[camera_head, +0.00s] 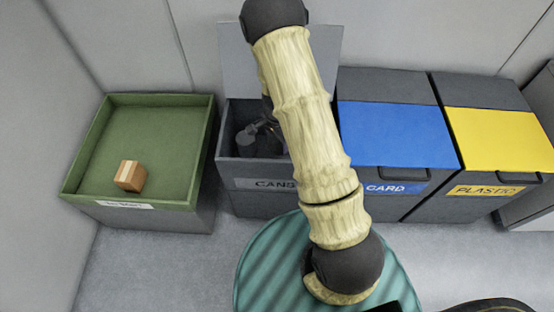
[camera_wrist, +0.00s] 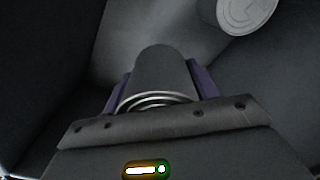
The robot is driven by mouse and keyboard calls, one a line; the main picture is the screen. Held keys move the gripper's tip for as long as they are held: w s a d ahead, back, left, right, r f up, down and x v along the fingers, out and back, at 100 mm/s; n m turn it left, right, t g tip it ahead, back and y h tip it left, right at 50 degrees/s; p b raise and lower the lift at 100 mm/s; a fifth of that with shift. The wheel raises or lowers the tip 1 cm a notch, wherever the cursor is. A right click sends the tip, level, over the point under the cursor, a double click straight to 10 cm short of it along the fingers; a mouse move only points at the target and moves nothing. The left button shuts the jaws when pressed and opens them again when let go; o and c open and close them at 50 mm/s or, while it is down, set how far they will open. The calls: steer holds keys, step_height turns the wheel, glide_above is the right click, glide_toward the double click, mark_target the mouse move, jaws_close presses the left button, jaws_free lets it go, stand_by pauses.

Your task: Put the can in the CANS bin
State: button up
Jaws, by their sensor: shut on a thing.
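The CANS bin (camera_head: 262,184) is a dark grey box with its lid (camera_head: 233,58) raised. My arm reaches over it, hiding its right side. In the wrist view my gripper (camera_wrist: 163,80) has purple fingers on either side of a dark grey can (camera_wrist: 160,68) and is shut on it. The can's ringed metal end faces the camera. Dark bin walls surround the can, so it is inside the bin. Another can (camera_wrist: 246,12) shows at the upper right of the wrist view, apart from the held one. Dark shapes inside the bin in the head view are hard to tell apart.
A green-lined open bin (camera_head: 150,203) with a small brown box (camera_head: 130,176) stands at the left. The blue-lidded CARD bin (camera_head: 395,135) and yellow-lidded PLASTIC bin (camera_head: 500,140) stand closed at the right. A wall is close behind them.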

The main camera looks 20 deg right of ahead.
steer(key=b, duration=0.2)
glide_toward(277, 156)
steer(key=shift+s+a+f, duration=0.25)
steer(key=shift+s+f, duration=0.5)
steer(key=shift+s, duration=0.25)
steer(key=shift+f+b, duration=1.1)
steer(key=shift+f, duration=1.4)
steer(key=shift+f, duration=0.1)
steer(key=o, duration=1.1)
steer(key=shift+c, duration=0.2)
step_height(277, 156, up, 12)
steer(key=p, duration=0.6)
